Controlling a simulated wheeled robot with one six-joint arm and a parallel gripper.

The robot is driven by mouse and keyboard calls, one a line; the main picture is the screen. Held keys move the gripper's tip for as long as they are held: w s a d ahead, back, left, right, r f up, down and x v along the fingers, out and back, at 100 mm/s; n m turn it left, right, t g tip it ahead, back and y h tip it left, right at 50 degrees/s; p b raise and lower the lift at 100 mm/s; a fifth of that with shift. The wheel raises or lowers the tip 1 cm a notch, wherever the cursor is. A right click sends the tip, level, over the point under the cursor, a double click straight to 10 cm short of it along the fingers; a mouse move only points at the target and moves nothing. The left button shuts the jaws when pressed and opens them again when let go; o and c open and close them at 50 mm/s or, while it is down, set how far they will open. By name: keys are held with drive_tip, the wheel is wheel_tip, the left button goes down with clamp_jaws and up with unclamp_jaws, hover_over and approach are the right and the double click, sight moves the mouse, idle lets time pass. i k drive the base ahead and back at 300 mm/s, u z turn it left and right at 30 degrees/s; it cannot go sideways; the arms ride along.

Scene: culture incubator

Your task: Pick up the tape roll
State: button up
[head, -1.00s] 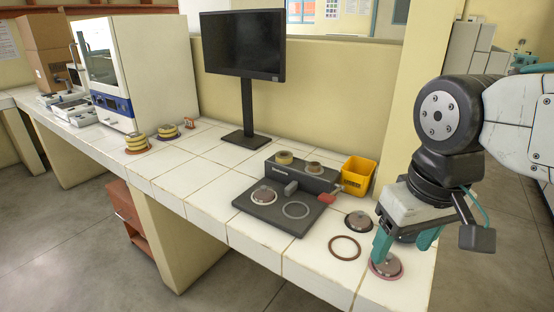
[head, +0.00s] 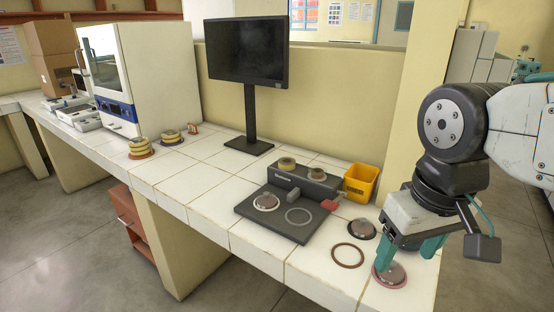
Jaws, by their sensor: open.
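My gripper (head: 407,258) is at the right end of the bench, to the right of and nearer than both rolls. Its teal fingers are apart, over a round grey disc with a pinkish rim (head: 391,276). The left finger overlaps the disc in the picture; I cannot tell whether they touch. The tape rolls are clear of the gripper.
The black device (head: 262,228) carries a disc and a ring on its plate. A yellow bin (head: 360,183) stands behind right. A brown ring (head: 348,255) and another disc (head: 361,229) lie near my gripper. A monitor (head: 247,48) stands behind. Free tiles lie left of the device.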

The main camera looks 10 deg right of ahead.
sight(285, 163)
drive_tip(key=u, duration=0.05)
drive_tip(key=k, duration=0.5)
drive_tip(key=u, duration=1.5)
drive_tip(key=i, duration=2.8)
drive_tip(key=z, duration=2.6)
